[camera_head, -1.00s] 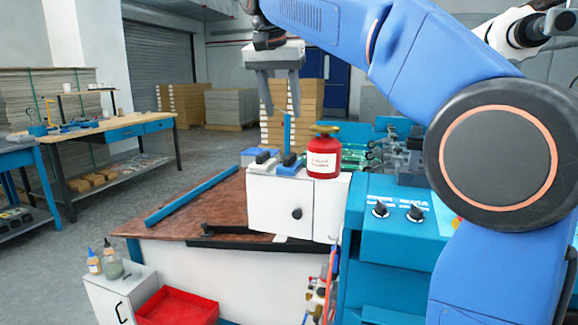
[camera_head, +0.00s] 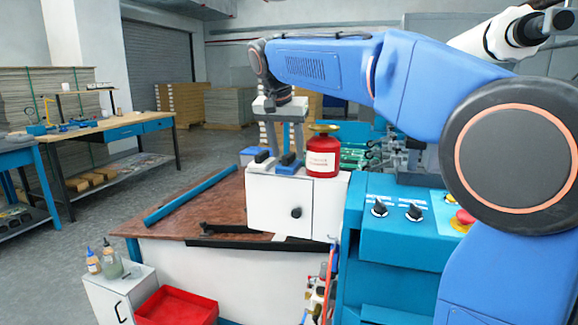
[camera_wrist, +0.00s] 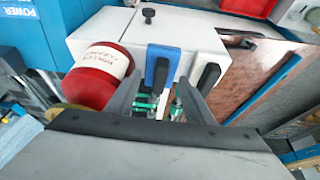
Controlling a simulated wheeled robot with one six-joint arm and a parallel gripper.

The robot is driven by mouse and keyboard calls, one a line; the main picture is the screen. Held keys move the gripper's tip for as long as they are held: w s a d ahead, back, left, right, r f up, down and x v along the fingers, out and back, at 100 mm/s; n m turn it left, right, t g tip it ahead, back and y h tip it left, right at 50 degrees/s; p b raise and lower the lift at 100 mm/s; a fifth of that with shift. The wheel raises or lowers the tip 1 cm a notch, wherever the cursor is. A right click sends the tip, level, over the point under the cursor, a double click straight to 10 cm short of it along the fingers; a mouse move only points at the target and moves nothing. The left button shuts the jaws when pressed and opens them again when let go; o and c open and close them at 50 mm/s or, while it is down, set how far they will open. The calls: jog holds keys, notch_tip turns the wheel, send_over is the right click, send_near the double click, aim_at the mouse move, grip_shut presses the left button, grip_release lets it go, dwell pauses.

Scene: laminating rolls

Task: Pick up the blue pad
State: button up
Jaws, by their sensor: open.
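The blue pad (camera_head: 287,169) lies on top of the white cabinet (camera_head: 268,208), with a dark upright grip on it. In the wrist view the blue pad (camera_wrist: 172,53) shows between and just beyond the fingertips. My gripper (camera_head: 284,150) is open and points down over the pad, one finger on each side of its grip. In the wrist view my gripper (camera_wrist: 160,84) has nothing clasped between its fingers. I cannot tell whether the fingers touch the pad.
A red safety can (camera_head: 322,157) stands close on the right of the pad. Another black-gripped block (camera_head: 262,157) sits close on its left. A brown worktop (camera_head: 205,205) with a blue bar (camera_head: 190,194) lies to the left. A blue machine panel (camera_head: 395,230) is at the right.

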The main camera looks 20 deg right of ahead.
aim_at(288, 155)
jog(key=shift+x, duration=1.45)
jog(key=c, duration=0.7)
jog(key=shift+r, duration=0.1)
notch_tip(288, 155, up, 18)
